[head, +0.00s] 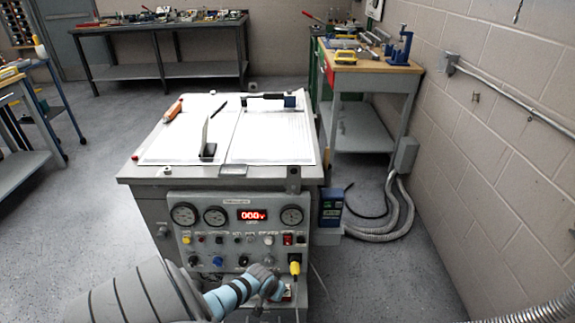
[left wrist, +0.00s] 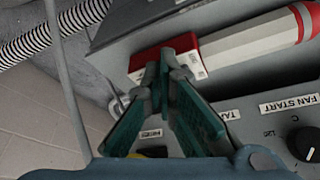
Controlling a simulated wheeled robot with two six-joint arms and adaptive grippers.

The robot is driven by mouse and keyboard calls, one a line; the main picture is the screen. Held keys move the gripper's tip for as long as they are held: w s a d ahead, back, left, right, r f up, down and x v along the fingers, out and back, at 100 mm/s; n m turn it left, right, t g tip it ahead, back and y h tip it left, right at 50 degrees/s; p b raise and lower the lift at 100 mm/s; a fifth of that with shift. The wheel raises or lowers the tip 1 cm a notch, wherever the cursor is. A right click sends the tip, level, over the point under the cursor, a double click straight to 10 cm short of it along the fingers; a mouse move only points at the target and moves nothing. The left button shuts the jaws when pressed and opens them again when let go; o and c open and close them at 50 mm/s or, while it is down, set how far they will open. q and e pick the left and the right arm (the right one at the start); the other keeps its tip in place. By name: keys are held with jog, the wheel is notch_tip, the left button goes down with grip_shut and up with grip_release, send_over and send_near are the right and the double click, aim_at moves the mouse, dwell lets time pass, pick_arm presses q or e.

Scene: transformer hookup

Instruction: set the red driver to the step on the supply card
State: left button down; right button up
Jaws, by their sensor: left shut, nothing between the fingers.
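In the left wrist view a white bar with a red band at its right end and a red, labelled block at its left lies across the top; I take it to be the red driver (left wrist: 245,42). My left gripper (left wrist: 165,62) is shut and empty, its teal fingertips in front of the red block; contact cannot be told. In the head view my left gripper (head: 277,288) is low at the front panel (head: 180,240), below the yellow plug (head: 295,266). A thin white card (head: 205,130) stands in a dark holder on the cabinet top; its writing is unreadable. My right gripper is not in view.
The panel has gauges, a red display (head: 252,215) reading 000 V, and several knobs. In the wrist view a black knob (left wrist: 306,143) sits under a FAN START label. A red-handled tool (head: 173,110) lies on the cabinet top. Conduit (head: 395,225) runs at the right.

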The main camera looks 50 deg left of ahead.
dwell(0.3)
pick_arm(q)
jog(key=shift+w, duration=0.1)
jog(key=shift+w+d, duration=0.45)
jog(key=shift+w, duration=0.15)
jog(key=shift+s+d+p, duration=0.2)
jog(key=shift+p, duration=0.2)
jog(key=s+d+r+p, duration=0.1)
jog(key=s+r+p, duration=0.6)
jog(key=r+p, duration=0.1)
jog(key=shift+d+r+p, duration=0.25)
jog(key=shift+r+p, duration=0.1)
jog(key=shift+r, duration=0.4)
jog(key=shift+s, duration=0.15)
